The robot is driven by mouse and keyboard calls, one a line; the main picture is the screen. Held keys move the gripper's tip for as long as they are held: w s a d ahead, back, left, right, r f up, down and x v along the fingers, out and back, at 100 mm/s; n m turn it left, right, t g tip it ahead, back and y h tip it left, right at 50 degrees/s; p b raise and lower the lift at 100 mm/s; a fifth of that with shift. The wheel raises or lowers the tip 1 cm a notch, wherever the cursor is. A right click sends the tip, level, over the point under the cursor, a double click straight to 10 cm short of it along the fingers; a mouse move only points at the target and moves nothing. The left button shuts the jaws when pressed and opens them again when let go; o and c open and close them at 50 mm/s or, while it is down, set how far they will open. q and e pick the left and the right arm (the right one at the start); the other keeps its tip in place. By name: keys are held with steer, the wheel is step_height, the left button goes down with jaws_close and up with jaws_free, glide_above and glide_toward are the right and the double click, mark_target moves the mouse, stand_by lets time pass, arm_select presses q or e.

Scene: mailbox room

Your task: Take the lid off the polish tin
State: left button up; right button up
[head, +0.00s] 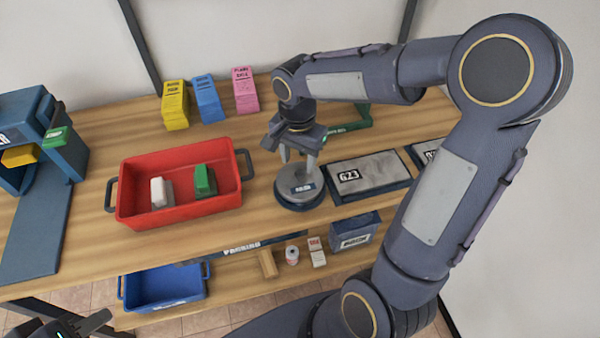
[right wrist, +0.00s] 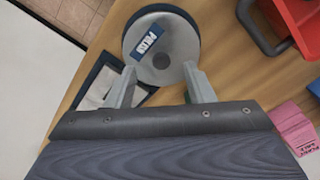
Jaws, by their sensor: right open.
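The polish tin (head: 299,196) is a round grey tin with a dark blue rim, standing on the wooden bench right of the red tray. Its grey lid (right wrist: 180,45) is on, with a dark round spot in the middle and a blue label; the lid also shows in the head view (head: 290,184). My right gripper (head: 298,163) is open and points down over the tin. In the right wrist view its fingers (right wrist: 160,72) stand apart near the tin's near edge; contact cannot be told. My left gripper (head: 75,328) is partly cut off at the bottom left, away from the tin.
A red tray (head: 180,217) holds a white and a green block. Yellow (head: 174,105), blue (head: 207,98) and pink (head: 244,90) boxes stand behind. A blue bin (head: 165,290) and small items sit on the lower shelf.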

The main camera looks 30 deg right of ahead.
mark_target(300, 172)
steer(key=f, duration=0.3)
steer(key=d+f, duration=0.1)
steer(key=shift+w+f+p, duration=0.35)
steer(key=shift+f, duration=0.05)
steer(key=shift+a+f, duration=0.1)
steer(key=shift+f, duration=0.25)
jaws_close()
steer(key=shift+r, duration=0.2)
